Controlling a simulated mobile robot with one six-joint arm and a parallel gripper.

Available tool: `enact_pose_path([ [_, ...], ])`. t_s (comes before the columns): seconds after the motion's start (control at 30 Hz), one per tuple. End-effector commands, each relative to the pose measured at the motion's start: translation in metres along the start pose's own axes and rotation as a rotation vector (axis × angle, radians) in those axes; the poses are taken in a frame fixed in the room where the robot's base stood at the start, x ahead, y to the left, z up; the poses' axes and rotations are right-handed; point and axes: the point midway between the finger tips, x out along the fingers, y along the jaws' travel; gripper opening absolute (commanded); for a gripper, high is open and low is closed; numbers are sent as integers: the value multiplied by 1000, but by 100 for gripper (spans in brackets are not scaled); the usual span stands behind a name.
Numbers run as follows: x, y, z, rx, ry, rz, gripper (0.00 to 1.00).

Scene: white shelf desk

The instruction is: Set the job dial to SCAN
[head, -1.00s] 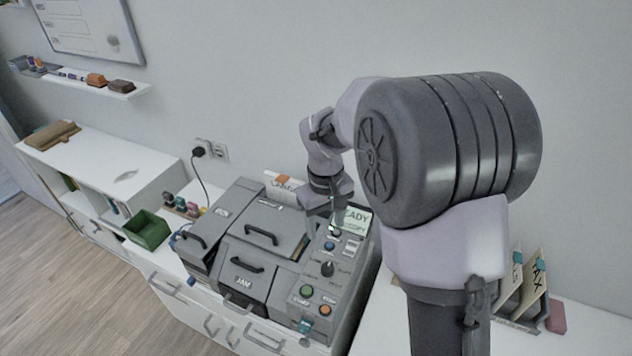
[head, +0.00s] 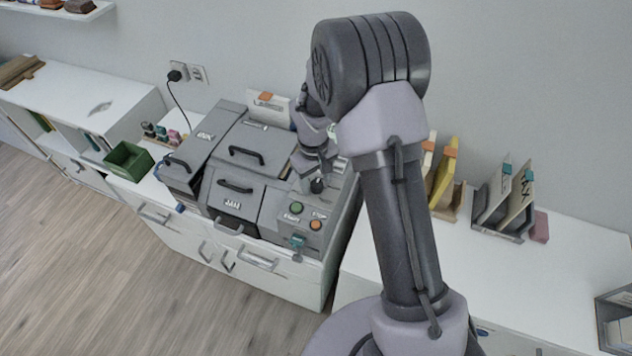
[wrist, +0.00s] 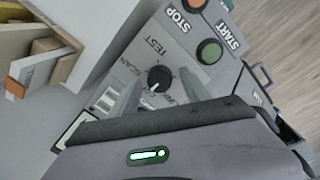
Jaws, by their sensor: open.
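The job dial (wrist: 160,78) is a round black knob on the grey panel of the machine (wrist: 195,55). Printed words surround it; TEST and SCAN are readable in the wrist view, others are partly covered. Its pointer direction is hard to tell. In the head view the dial (head: 317,186) stands just in front of my gripper (head: 318,165), whose fingers are hard to make out. In the wrist view my gripper (wrist: 159,84) is open, with one finger on each side near the dial and nothing visibly held. Whether the fingers touch the dial cannot be told.
The green START button (head: 296,208) and orange STOP button (head: 316,225) sit in front of the dial. Lidded compartments with handles (head: 237,187) lie left. Folder racks (head: 505,205) stand on the white desk (head: 580,250) at right. A green bin (head: 128,160) is farther left.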

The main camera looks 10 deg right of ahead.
Motion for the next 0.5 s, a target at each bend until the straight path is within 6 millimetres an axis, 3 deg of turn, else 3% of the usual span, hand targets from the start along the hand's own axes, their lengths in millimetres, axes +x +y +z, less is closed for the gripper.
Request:
enact_pose_path([
  [0.2,0,0,0,0,0,0,55],
  [0.5,0,0,0,0,0,0,0],
])
